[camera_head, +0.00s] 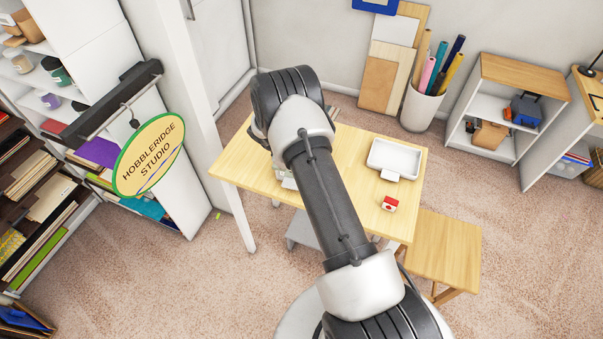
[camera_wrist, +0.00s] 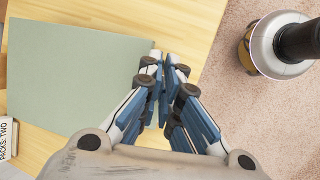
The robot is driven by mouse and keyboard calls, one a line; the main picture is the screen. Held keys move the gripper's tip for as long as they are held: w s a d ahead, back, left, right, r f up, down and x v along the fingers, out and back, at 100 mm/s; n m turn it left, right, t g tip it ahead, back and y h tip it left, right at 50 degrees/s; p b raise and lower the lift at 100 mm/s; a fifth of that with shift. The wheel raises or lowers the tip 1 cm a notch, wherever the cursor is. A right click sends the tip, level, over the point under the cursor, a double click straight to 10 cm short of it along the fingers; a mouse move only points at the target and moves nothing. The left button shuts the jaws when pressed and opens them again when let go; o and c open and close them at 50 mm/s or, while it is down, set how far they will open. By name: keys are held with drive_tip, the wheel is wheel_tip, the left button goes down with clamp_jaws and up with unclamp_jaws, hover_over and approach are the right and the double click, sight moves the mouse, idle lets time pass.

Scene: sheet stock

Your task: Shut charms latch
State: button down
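My gripper (camera_wrist: 165,62) points down over the table in the wrist view. Its fingertips are together or almost so, with nothing visible held between them. Beneath and to the left of the fingertips lies a flat grey-green sheet or board (camera_wrist: 75,75). In the head view my arm covers the gripper and the middle of the table. I cannot make out a latch or the word charms in either view.
The wooden table (camera_head: 350,142) also carries a white tray (camera_head: 395,158) with a blank tag. A wooden stool (camera_head: 445,245) stands at the right. A hanging studio sign (camera_head: 149,155) and full shelves are at the left. A card reading "PACKS: TWO" (camera_wrist: 8,140) shows at the left edge.

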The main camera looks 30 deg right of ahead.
drive_tip(key=shift+w+d+g+y+b, duration=0.6)
drive_tip(key=shift+d+g+y+b, duration=0.1)
drive_tip(key=shift+g+y+b, duration=0.15)
drive_tip(key=shift+n, duration=0.3)
drive_tip(key=c, duration=2.1)
unclamp_jaws()
drive_tip(key=shift+r, duration=0.1)
drive_tip(key=v, duration=1.2)
drive_tip(key=shift+s, duration=0.1)
